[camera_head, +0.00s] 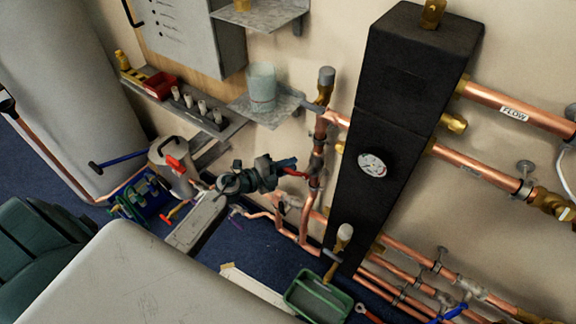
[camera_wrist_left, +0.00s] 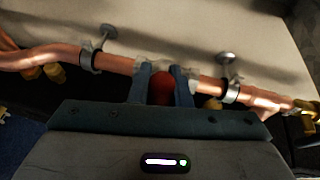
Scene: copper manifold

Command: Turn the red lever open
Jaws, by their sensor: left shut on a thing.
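The red lever (camera_head: 295,173) is on the vertical copper pipe left of the black manifold block, mostly hidden by my gripper. My left gripper (camera_head: 288,167) reaches it from the left and is shut on it. In the left wrist view, the rounded red end of the lever (camera_wrist_left: 163,90) lies between the two blue-grey fingers, in front of the copper pipe (camera_wrist_left: 120,64). How far the lever is turned cannot be made out. My right gripper is in neither view.
The black manifold block (camera_head: 385,125) with a round gauge (camera_head: 372,165) stands just right of the lever. A grey shelf with a glass beaker (camera_head: 262,88) is above my gripper. A green tray (camera_head: 318,298) lies below. A blue lever (camera_head: 450,312) is at lower right.

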